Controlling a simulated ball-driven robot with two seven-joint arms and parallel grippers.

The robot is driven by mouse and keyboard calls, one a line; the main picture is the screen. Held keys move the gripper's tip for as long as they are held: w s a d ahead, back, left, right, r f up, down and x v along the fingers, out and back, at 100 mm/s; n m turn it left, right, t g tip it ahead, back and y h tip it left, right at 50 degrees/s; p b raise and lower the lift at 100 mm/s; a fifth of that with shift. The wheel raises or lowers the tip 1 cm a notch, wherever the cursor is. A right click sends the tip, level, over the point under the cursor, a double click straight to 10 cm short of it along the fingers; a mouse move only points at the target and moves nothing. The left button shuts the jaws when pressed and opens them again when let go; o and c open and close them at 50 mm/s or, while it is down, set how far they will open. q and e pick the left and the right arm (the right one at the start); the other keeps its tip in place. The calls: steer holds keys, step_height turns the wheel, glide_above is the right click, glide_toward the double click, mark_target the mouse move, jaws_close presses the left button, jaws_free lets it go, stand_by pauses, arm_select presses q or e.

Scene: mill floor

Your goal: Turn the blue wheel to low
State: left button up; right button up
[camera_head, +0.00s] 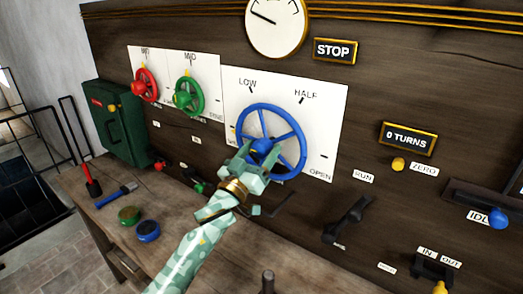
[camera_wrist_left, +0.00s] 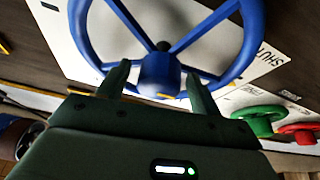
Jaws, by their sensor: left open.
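The blue wheel (camera_head: 268,111) is mounted on a white plate (camera_head: 325,125) on the wooden panel. The plate reads LOW at top left, HALF at top right and OPEN at lower right. A partly hidden label is at its left edge, with a small yellow mark near it. My left gripper (camera_head: 260,157) is open in front of the wheel's hub. In the left wrist view the wheel (camera_wrist_left: 245,45) fills the top, and the gripper's (camera_wrist_left: 160,84) two fingers stand on either side of the blue hub. Contact cannot be told. My right gripper is not in view.
A red wheel (camera_head: 147,84) and a green wheel (camera_head: 188,96) sit left of the blue one. A dark green box (camera_head: 120,130) is further left. Tools and two small tins (camera_head: 148,230) lie on the bench below. Levers and a 0 TURNS sign (camera_head: 409,138) are at right.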

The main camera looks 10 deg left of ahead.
arm_select(q)
steer(key=shift+w+d+r, duration=0.15)
steer(key=shift+w, duration=0.3)
steer(key=c, duration=1)
steer(key=shift+m, duration=0.3)
steer(key=m+g+h+p, duration=0.1)
steer(key=m+h, duration=0.1)
steer(key=m, duration=0.1)
steer(key=m+g+h+p, duration=0.1)
steer(key=m+h, duration=0.1)
steer(key=m, duration=0.2)
steer(key=shift+r+m, duration=0.1)
steer(key=shift+m, duration=0.2)
steer(key=m+g+h+p, duration=0.1)
steer(key=m, duration=0.3)
steer(key=m+g+h+p, duration=0.1)
steer(key=m+g, duration=0.1)
steer(key=m, duration=0.2)
